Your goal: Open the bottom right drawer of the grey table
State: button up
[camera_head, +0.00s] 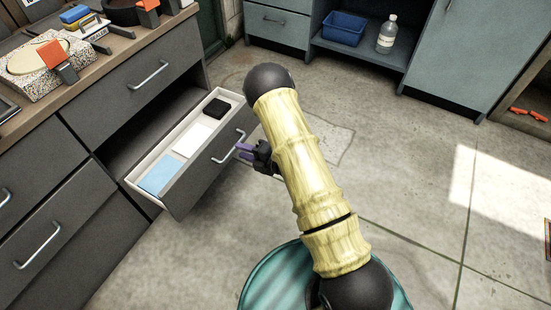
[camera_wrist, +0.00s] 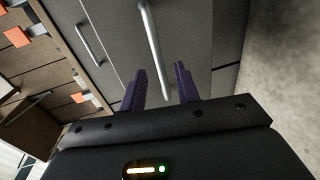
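The grey table's lower right drawer (camera_head: 205,172) is pulled out, with its pale inner tray showing. A bar handle (camera_head: 229,147) is on its dark front. My gripper (camera_head: 243,152) is at this handle, its purple fingers close to the bar. In the wrist view, a silver handle bar (camera_wrist: 152,45) runs between and beyond the two purple fingertips (camera_wrist: 160,75). The fingers are apart, with gaps showing on both sides of the bar. Whether a finger touches the bar cannot be told.
The open drawer holds a blue item (camera_head: 160,175), a white item (camera_head: 192,139) and a black item (camera_head: 217,109). The drawer above (camera_head: 130,90) is shut. A blue-grey cabinet (camera_head: 440,60) with a blue bin (camera_head: 344,28) stands behind. The floor (camera_head: 420,160) to the right is clear.

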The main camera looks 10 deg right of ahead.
jog(key=p+v, duration=0.3)
jog(key=v, duration=1.1)
jog(key=shift+d, duration=0.1)
